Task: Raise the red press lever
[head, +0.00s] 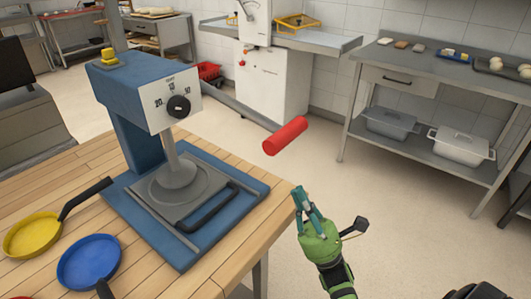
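The blue press (140,92) stands on the wooden table, with a dial on its pale front and a round grey plate on a column below. Its grey lever arm runs out to the right and ends in a red cylindrical handle (285,135), which hangs beyond the table edge. My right gripper (303,191), green with teal fingers, is below and slightly right of the red handle, apart from it and empty. Its fingertips point up and look near each other, but the angle hides how wide they are. My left gripper is not in view.
A yellow pan (33,235) and a blue pan (88,262) lie on the table's left. A steel shelf table (420,72) with trays and tubs stands at the back right. A white machine (273,82) stands behind the lever. The floor right of the table is clear.

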